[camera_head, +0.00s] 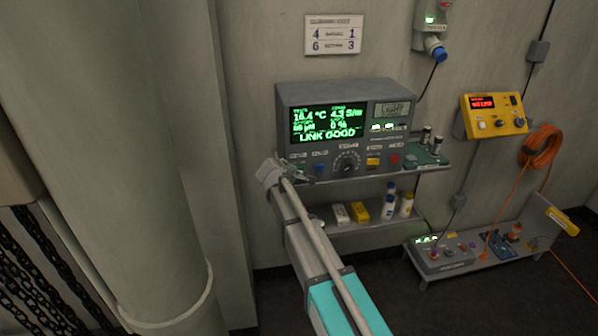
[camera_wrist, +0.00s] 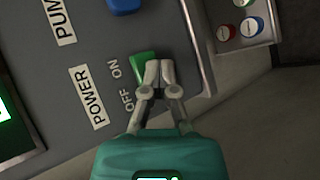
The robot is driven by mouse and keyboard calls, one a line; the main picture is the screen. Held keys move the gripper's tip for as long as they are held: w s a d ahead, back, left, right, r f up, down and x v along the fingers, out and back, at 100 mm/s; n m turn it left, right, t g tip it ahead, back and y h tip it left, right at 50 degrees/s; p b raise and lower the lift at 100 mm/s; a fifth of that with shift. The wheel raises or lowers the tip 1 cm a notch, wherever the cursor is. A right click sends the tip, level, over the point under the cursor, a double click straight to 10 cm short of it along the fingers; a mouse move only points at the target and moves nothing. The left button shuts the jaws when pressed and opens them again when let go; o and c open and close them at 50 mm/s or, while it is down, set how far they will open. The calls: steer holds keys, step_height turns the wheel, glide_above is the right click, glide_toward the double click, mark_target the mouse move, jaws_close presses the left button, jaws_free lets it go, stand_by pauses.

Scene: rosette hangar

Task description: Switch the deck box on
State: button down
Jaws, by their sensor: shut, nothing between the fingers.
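The deck box (camera_head: 342,90) is a grey unit on a wall shelf in the head view. Its screen (camera_head: 330,122) is lit with green readings and "LINK GOOD". In the wrist view a green switch (camera_wrist: 140,64) sits on the panel beside the words ON and OFF, near the POWER label (camera_wrist: 88,97). My gripper (camera_wrist: 160,70) is shut and empty, its tips over or against the switch and covering part of it. I cannot tell whether they touch, nor which way the switch is set. In the head view my gripper (camera_head: 283,168) is at the box's lower left.
A blue button (camera_wrist: 124,4) is near the PUMP label. Bottles (camera_head: 406,205) and small boxes stand on the lower shelf (camera_head: 355,228). A yellow wall unit (camera_head: 494,115) and an orange cable coil (camera_head: 541,146) are right. A large column (camera_head: 140,150) stands left.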

steer(key=shift+w+a, duration=0.1)
steer(key=shift+a, duration=0.05)
steer(key=shift+s+a+f, duration=0.1)
steer(key=shift+s, duration=0.3)
steer(key=shift+s, duration=0.2)
stand_by(0.4)
steer(key=s, duration=0.4)
steer(key=shift+s+d, duration=0.25)
steer(key=shift+s, duration=0.1)
steer(key=shift+d, duration=0.1)
stand_by(0.3)
